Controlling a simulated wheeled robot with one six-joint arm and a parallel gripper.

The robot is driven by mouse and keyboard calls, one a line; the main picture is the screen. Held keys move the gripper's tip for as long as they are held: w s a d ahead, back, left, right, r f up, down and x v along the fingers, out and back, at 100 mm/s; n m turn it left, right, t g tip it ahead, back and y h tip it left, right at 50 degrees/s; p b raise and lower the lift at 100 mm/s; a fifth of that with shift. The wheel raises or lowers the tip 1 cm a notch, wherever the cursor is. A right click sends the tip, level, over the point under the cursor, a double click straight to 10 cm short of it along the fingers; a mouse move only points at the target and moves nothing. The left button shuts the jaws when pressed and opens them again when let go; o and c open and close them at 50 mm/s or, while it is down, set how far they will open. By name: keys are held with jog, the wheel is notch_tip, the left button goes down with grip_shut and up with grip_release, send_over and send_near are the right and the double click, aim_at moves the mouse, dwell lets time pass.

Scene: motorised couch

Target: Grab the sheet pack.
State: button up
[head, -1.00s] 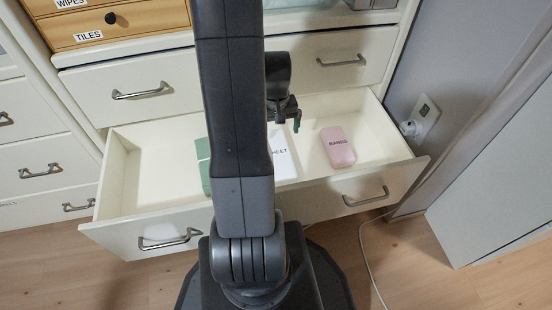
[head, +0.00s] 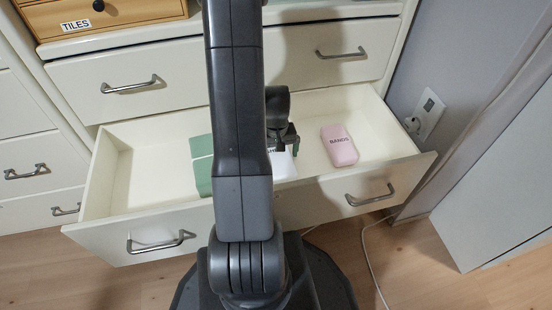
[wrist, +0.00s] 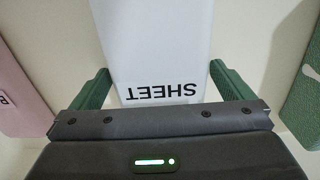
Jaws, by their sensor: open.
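The sheet pack (wrist: 160,45) is a white pack with "SHEET" in dark letters. In the wrist view it lies in the drawer, upside down to the camera, between the two green fingers of my gripper (wrist: 160,88). The fingers are open, one on each side, with small gaps to the pack. In the head view the pack (head: 283,166) shows partly beside my arm, under my gripper (head: 284,150). My arm hides the rest of it there.
The open drawer (head: 110,180) also holds a pink pack marked "BANDS" (head: 339,146) to the right and a green pack (head: 202,165) to the left. The drawer's left part is bare. A closed drawer (head: 240,70) is above.

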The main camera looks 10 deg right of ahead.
jog(key=shift+r, duration=0.1)
jog(key=c, duration=1.1)
